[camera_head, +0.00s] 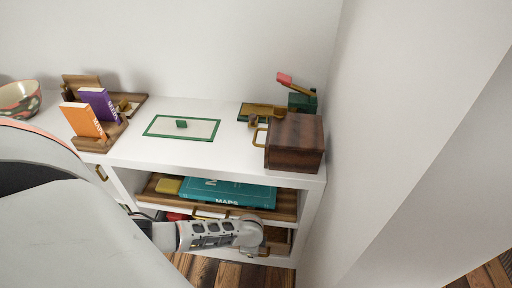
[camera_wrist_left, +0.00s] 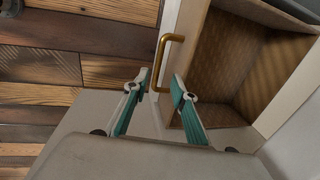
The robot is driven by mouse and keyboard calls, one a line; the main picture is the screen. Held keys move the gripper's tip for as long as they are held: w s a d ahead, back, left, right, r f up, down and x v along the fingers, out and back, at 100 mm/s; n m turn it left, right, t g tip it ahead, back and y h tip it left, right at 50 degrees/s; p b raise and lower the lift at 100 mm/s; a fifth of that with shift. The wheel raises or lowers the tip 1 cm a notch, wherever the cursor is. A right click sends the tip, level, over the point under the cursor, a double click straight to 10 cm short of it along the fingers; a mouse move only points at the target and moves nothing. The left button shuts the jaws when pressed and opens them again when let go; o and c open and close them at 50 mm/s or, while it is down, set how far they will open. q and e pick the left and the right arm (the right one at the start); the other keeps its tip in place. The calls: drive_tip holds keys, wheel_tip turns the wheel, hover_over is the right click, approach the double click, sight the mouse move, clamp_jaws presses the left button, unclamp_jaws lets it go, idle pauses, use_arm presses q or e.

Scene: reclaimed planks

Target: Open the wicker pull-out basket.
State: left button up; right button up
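The wicker basket (camera_wrist_left: 250,70) shows in the left wrist view as an open box with a woven brown inside and a pale front edge. A brass bar handle (camera_wrist_left: 164,62) stands on its front. My left gripper (camera_wrist_left: 159,88) is open, with its teal fingers on either side of the handle's lower end. I cannot tell whether they touch it. In the head view my left arm reaches across the front of the white cabinet to its lower right compartment. My arm hides most of the basket there. My right gripper is not in view.
The white cabinet top (camera_head: 232,160) carries a dark wooden box (camera_head: 295,142), a green-framed panel (camera_head: 160,127), books (camera_head: 84,120) and a bowl (camera_head: 18,99). A teal book (camera_head: 228,192) lies in a wooden tray above the basket. A white wall (camera_head: 370,150) stands close on the right. Plank floor (camera_wrist_left: 50,70) lies in front.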

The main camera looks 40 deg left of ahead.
use_arm(q)
drive_tip(key=f+b, duration=0.1)
drive_tip(key=f, duration=0.1)
drive_tip(key=f+b, duration=0.1)
drive_tip(key=f, duration=0.1)
drive_tip(key=w+f+b, duration=0.1)
drive_tip(key=f, duration=0.1)
drive_tip(key=shift+a+f, duration=0.2)
drive_tip(key=shift+f, duration=0.15)
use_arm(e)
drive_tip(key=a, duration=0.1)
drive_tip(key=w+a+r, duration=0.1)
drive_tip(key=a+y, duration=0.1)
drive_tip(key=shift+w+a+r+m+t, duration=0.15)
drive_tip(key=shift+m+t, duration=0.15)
use_arm(q)
clamp_jaws()
